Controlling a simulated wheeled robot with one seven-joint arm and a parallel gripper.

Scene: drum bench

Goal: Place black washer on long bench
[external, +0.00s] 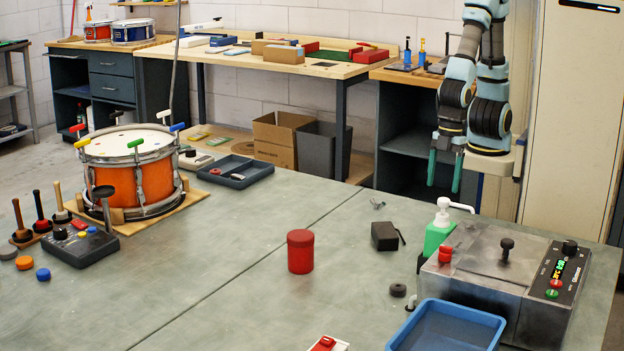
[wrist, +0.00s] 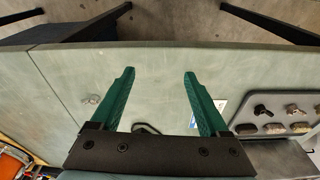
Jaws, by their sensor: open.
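A small black washer (external: 398,290) lies flat on the grey-green table (external: 250,300), left of the blue tray. I cannot make the washer out in the wrist view. A long wooden-topped bench (external: 225,62) stands against the back wall, with boxes and tools on it. My gripper (external: 443,188) hangs fingers down above the far right part of the table, beyond the washer. Its green fingers are apart with nothing between them; they also show in the wrist view (wrist: 159,73).
An orange drum (external: 120,185) stands at the left. A red canister (external: 300,252), a black box (external: 385,236), a green pump bottle (external: 437,236), a grey machine (external: 490,295) and a blue tray (external: 408,335) occupy the table. Its centre left is clear.

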